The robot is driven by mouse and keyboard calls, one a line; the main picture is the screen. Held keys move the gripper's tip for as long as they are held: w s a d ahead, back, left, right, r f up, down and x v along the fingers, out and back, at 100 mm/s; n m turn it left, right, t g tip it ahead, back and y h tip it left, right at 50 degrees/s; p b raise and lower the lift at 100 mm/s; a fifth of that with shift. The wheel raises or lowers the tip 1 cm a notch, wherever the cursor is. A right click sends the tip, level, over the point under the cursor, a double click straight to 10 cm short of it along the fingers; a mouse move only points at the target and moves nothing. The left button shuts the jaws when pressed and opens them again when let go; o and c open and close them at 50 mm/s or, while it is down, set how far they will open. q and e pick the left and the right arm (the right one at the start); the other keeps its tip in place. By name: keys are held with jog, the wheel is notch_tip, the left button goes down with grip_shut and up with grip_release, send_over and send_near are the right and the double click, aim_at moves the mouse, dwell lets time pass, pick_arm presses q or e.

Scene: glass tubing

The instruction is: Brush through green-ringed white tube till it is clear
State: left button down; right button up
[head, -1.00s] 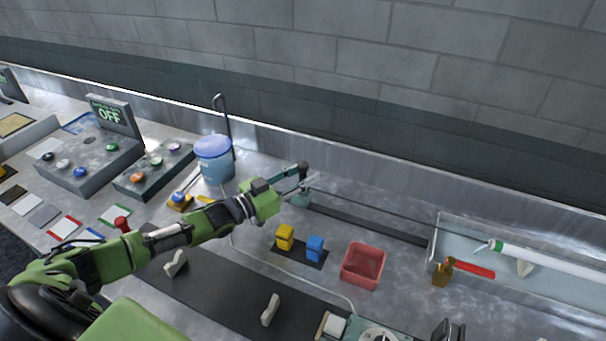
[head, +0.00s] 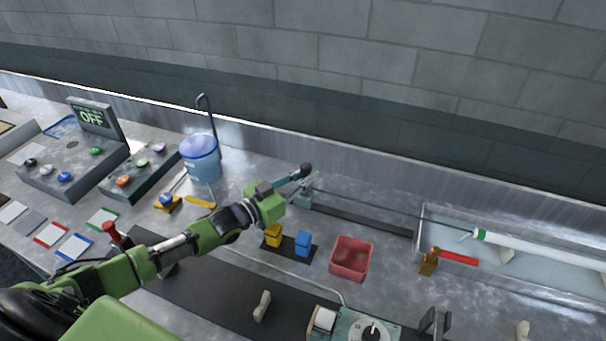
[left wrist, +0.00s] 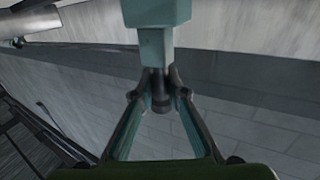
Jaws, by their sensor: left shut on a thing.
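The white tube (head: 545,247) with a green ring (head: 479,235) at its left end lies in a pale tray at the right of the head view. A long thin dark rod (head: 380,205) runs from my left gripper rightward toward the ringed end. Whether its tip is inside the tube is too small to tell. My left gripper (head: 303,183) is shut by a teal block (head: 303,198) at the left end of a dark rail. In the left wrist view, the gripper fingertips (left wrist: 160,88) close around a dark stem under a teal block (left wrist: 157,45). My right gripper is not in view.
A red bin (head: 351,260) and yellow and blue blocks (head: 302,242) stand in front of the rail (head: 370,222). A blue lidded bucket (head: 201,158) and button boxes stand left.

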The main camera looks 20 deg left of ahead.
pick_arm(q)
jog(key=c, duration=2)
grip_release()
jog(key=v, duration=1.2)
